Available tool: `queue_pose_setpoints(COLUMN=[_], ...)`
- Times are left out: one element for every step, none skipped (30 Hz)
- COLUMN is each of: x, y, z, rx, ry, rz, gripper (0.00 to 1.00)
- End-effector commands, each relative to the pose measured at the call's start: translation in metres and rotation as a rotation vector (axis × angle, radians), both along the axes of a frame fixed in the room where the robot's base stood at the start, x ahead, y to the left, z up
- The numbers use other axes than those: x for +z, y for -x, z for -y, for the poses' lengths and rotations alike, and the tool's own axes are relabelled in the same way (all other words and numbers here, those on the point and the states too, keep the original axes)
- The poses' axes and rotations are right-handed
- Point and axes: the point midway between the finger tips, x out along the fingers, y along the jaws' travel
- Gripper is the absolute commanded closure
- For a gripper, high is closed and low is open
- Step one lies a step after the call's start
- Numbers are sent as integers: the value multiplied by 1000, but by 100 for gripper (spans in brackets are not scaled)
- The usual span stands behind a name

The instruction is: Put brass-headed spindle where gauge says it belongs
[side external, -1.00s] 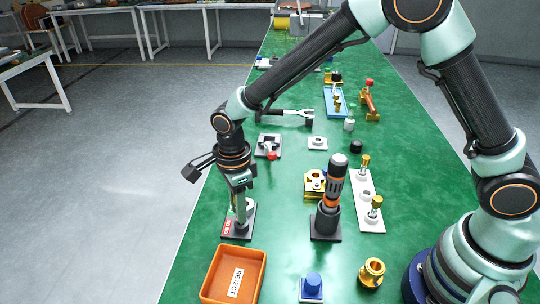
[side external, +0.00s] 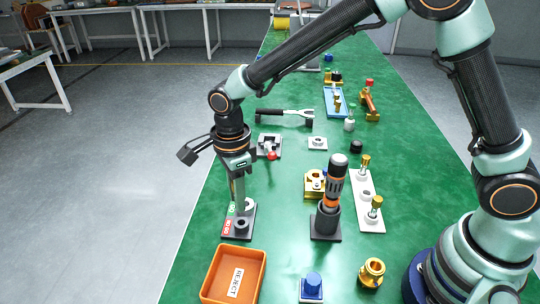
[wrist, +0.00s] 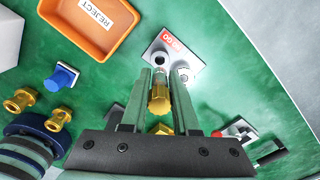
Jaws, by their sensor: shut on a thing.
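My gripper (side external: 239,192) is shut on the brass-headed spindle (wrist: 159,100), whose brass head shows between the fingers in the wrist view (wrist: 159,88). In the side view the fingers hide most of it. The gripper is over the far part of the gauge (side external: 229,238), a dark plate with a green label and a red label. The gauge's near ring (side external: 242,227) is clear of the fingers. Its far ring (side external: 248,205) is close by the fingertips; I cannot tell whether the spindle tip is inside it. The gauge also shows in the wrist view (wrist: 190,60).
The orange REJECT tray (side external: 209,293) stands just in front of the gauge. A white rack (side external: 368,218) holds two brass-headed pieces with an empty hole between them. A black tool (side external: 332,196) stands right of the gauge. A brass block (side external: 312,184) sits behind it.

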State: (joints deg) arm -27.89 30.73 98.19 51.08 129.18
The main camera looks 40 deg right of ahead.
Motion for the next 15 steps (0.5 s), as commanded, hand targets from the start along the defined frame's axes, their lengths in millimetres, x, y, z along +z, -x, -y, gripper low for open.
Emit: queue_pose_setpoints(x=[1, 2, 5, 8, 13, 21, 28, 35, 46, 55, 63, 74, 81, 88, 97], y=[0, 1, 2, 4, 6, 11, 15, 20, 27, 33, 39, 48, 54, 61, 68], z=[-1, -2, -4, -7, -11, -18, -24, -30, -38, -44, -50, -57, -61, -66, -70], rx=[1, 4, 10, 18, 29, 46, 61, 79, 103, 122, 141, 165, 182, 199, 219], ry=[-1, -1, -2, -2, -3, -3, -4, -4, -5, -6, -6, -5, -5, -5, -5], rz=[1, 1, 2, 5, 5, 6, 7, 7, 8, 8, 8, 8, 7, 7, 7], gripper=[100, 100, 100, 100, 100, 100, 100, 100, 100, 100, 100, 100, 100, 100, 100])
